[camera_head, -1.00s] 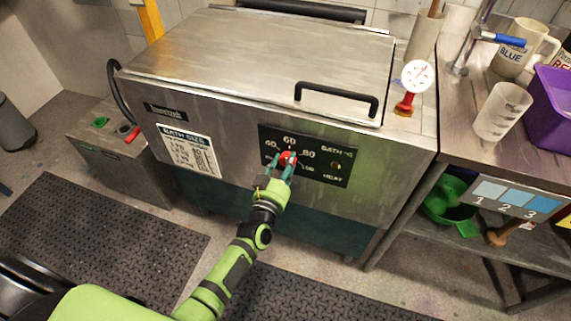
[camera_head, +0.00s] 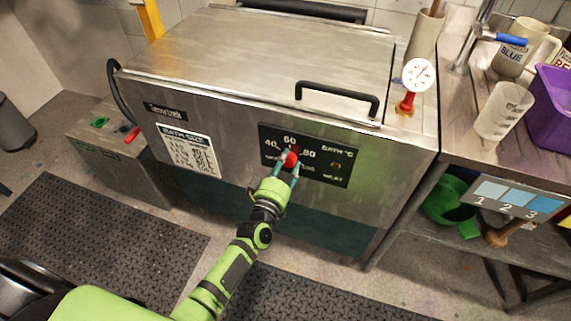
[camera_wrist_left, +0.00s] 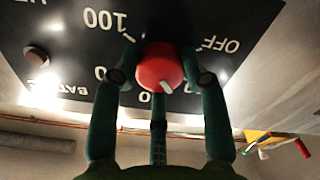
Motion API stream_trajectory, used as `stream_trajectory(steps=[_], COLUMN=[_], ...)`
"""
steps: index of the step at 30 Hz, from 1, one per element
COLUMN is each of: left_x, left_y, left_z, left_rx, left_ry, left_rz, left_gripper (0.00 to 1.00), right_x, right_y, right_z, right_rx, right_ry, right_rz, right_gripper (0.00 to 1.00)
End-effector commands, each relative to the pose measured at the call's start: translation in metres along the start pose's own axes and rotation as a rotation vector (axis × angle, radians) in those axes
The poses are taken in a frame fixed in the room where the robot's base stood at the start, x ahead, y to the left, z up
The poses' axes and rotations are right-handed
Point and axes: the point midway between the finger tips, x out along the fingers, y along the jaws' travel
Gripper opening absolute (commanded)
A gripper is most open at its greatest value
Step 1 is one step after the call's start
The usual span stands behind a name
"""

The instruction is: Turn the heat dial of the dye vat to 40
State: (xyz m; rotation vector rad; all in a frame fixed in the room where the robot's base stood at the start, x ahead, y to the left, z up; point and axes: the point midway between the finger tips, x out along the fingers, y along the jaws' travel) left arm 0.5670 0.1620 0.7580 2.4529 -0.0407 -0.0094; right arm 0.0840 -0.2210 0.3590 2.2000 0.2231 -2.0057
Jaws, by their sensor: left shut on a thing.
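The dye vat (camera_head: 215,120) is a large steel box with a closed lid. Its black heat panel (camera_head: 335,180) carries white numbers around a red dial (camera_head: 291,158). My left gripper (camera_head: 284,170) is shut on the dial in the head view. In the left wrist view the fingers (camera_wrist_left: 160,85) touch the red dial (camera_wrist_left: 160,62) on either side. The dial's white pointer mark, seen upside down there, lies at the lower right, apparently between 60 and 40. The fingers partly hide the numbers. My right gripper is out of view.
A black lid handle (camera_head: 337,100) stands above the panel. A steel bench with a beaker (camera_head: 502,112) and a purple bin (camera_head: 553,105) is at the right. Black mats (camera_head: 90,245) cover the floor.

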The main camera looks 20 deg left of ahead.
Motion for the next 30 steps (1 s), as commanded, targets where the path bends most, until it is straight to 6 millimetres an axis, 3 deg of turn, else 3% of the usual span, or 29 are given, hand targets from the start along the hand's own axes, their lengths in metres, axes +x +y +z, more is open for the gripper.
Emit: stream_trajectory(steps=[12, 30], left_x=[-0.0021, -0.0022], left_y=[0.0001, 0.0014], left_z=[0.0071, 0.0075], left_rx=[-0.278, -0.362], left_ry=[-0.017, -0.019], left_rz=[-0.003, -0.003], left_gripper=[0.12, 0.12], right_x=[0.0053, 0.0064], right_y=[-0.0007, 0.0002], right_z=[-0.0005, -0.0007], right_rx=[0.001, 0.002], right_ry=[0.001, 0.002], right_rz=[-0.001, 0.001], right_gripper=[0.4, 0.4])
